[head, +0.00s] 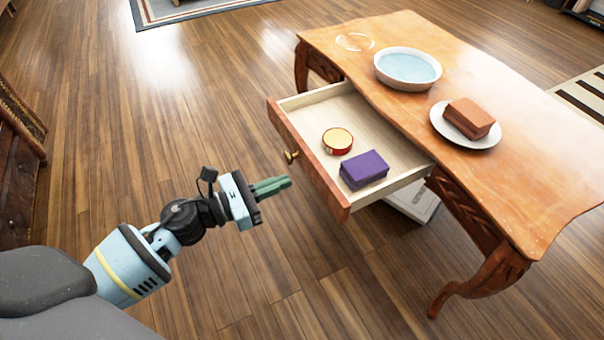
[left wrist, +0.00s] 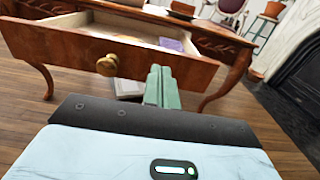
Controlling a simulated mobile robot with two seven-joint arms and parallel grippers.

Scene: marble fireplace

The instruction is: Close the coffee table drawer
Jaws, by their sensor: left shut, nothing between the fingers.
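The wooden coffee table (head: 420,109) stands right of centre in the head view. Its drawer (head: 309,161) is pulled well out toward my left arm, with a small brass knob (head: 291,156) on its front. A round red and yellow tin (head: 337,141) and a purple box (head: 364,170) lie inside the drawer. My left gripper (head: 272,187) is shut and empty, in front of the drawer front and apart from it in the head view. In the left wrist view the fingers (left wrist: 161,88) point at the drawer front, right of the knob (left wrist: 107,65). My right gripper is not in view.
On the tabletop are a wide bowl (head: 407,68), a plate (head: 437,121) with a brown block (head: 469,117), and a clear round dish (head: 354,42). A pale flat object (head: 412,201) lies under the table. The wooden floor around my left arm is clear.

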